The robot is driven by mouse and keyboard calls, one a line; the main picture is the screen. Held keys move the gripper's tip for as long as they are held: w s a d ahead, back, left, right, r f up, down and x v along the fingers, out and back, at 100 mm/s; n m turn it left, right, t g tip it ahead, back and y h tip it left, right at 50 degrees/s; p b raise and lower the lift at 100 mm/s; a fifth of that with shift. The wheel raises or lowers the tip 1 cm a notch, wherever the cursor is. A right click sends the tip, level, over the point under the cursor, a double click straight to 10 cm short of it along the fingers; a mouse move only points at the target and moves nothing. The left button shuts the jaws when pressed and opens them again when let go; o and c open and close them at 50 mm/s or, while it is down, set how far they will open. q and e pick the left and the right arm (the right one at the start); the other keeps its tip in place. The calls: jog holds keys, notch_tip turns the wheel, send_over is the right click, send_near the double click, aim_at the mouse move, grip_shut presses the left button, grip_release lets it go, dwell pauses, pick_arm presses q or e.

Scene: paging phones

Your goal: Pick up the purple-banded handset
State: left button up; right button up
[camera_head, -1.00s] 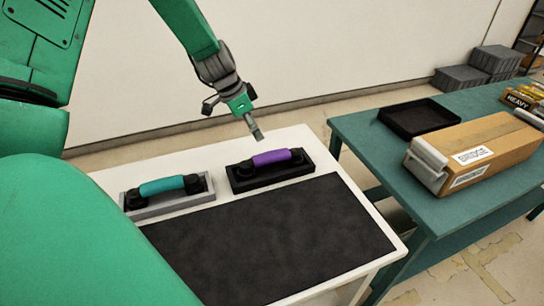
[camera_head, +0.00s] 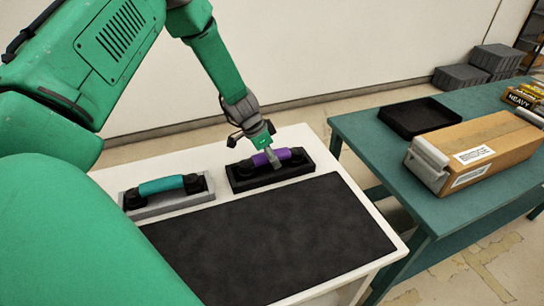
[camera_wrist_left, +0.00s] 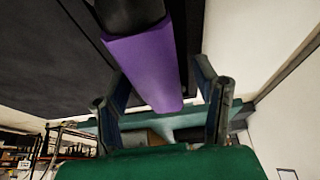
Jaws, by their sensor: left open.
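The purple-banded handset (camera_head: 284,155) lies on its black cradle (camera_head: 272,180) at the back of the white table. My left gripper (camera_head: 272,158) is open, reaching down from above at the handset's purple band. In the left wrist view the purple band (camera_wrist_left: 150,62) runs between the two spread fingers of the gripper (camera_wrist_left: 165,100). The fingers stand apart on either side of it; I cannot tell whether either touches it. The teal-banded handset (camera_head: 161,186) rests on a grey cradle (camera_head: 172,200) to the left. My right gripper is not in view.
A dark mat (camera_head: 270,235) covers the front of the white table (camera_head: 384,272). A green table (camera_head: 385,160) at right holds a black tray (camera_head: 418,117) and a cardboard box (camera_head: 495,140). Grey crates (camera_head: 462,77) stand by the wall.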

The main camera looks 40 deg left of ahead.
pick_arm(q)
jog(key=shift+f+b, duration=0.2)
jog(key=shift+b, duration=0.1)
dwell(0.4)
jog(key=shift+c, duration=0.4)
grip_shut()
